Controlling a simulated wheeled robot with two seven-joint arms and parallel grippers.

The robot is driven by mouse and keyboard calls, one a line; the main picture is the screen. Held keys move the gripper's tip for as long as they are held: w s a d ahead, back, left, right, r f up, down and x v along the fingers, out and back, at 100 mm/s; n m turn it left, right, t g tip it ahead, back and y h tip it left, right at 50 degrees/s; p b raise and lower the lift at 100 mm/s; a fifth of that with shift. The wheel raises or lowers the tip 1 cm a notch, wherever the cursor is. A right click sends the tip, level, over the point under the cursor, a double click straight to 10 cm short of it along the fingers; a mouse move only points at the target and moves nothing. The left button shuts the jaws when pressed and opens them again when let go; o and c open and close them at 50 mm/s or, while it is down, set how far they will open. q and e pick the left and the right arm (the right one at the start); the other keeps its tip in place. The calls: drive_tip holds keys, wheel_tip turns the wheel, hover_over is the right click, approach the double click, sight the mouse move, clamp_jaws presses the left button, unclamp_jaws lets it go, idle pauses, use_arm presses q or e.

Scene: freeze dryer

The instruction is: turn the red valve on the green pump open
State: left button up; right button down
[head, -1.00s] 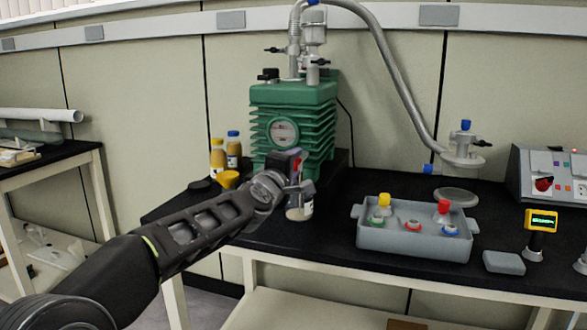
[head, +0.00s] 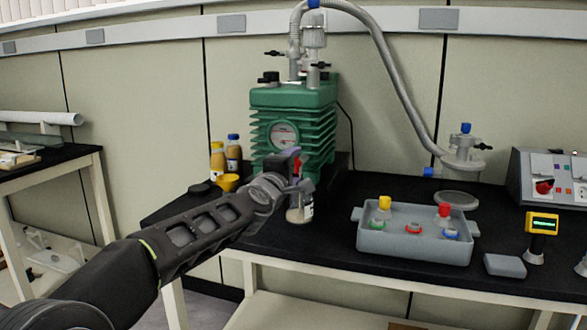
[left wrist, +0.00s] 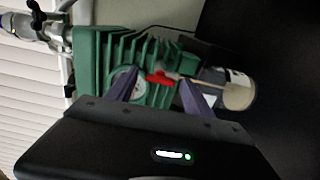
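The green pump (head: 308,100) with a round gauge stands at the back of the black bench. It also shows in the left wrist view (left wrist: 95,62). Its red valve (left wrist: 158,78) is a small red handle on the pump's front in the left wrist view. In the head view it is mostly hidden by my gripper. My left gripper (head: 290,165) is in front of the pump. In the left wrist view its two purple fingers are apart, one on each side of the red handle; I cannot tell whether they touch it. My right gripper is not in view.
A clear jar (head: 299,214) stands just below my left gripper. A grey tray (head: 414,245) with coloured caps is to the right.

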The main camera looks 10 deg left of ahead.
use_arm(q)
drive_tip(key=s, duration=0.7)
drive_tip(key=shift+s+a+b, duration=0.25)
drive_tip(key=shift+s+b, duration=0.1)
drive_tip(key=shift+s, duration=0.05)
